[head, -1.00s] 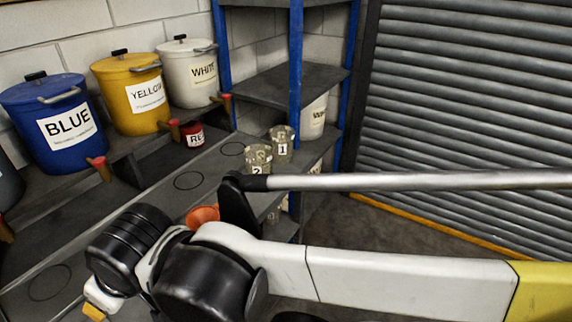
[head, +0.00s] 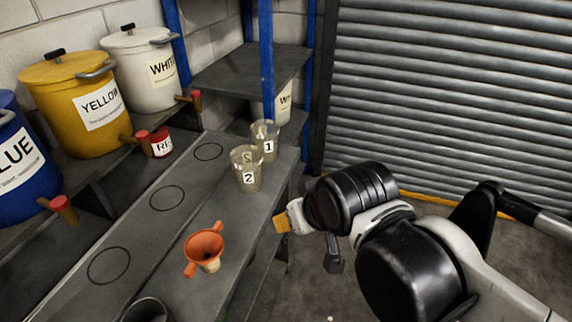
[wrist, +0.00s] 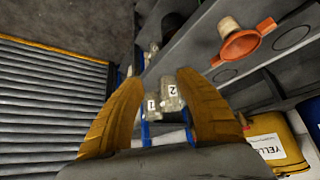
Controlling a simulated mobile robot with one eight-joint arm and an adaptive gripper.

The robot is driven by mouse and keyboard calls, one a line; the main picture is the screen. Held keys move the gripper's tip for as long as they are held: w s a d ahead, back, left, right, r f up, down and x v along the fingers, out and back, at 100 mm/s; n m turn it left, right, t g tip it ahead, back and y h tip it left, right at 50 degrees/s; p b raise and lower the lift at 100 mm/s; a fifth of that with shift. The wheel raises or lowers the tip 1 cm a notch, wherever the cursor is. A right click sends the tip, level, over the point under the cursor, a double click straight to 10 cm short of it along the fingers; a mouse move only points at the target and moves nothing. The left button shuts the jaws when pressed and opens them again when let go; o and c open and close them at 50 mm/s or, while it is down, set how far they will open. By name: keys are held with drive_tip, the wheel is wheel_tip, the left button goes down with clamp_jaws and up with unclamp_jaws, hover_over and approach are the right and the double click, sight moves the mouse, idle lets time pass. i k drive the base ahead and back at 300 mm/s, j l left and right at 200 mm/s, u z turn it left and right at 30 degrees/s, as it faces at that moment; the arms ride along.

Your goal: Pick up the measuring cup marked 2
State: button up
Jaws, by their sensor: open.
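The measuring cup marked 2 (head: 247,172) is clear and stands upright on the grey bench. The measuring cup marked 1 (head: 265,140) stands just behind it. In the wrist view, cup 2 (wrist: 170,92) and cup 1 (wrist: 152,104) both show between the yellow fingers of my gripper (wrist: 161,90), beyond the tips or at their level; I cannot tell the distance. In the head view my gripper (head: 283,222) is to the right of the bench edge, apart from cup 2. It is open and empty.
An orange funnel (head: 204,246) sits on the bench nearer than the cups. Yellow (head: 85,105) and white (head: 142,70) buckets with taps line the left. A blue shelf post (head: 266,60) rises behind the cups. The floor at right is free before the shutter (head: 430,90).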

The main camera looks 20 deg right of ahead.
sight(247, 161)
drive_tip(key=l+u, duration=0.3)
drive_tip(key=u, duration=0.15)
drive_tip(key=l+u, duration=0.45)
drive_tip(key=i+j, duration=0.05)
drive_tip(key=j, duration=0.05)
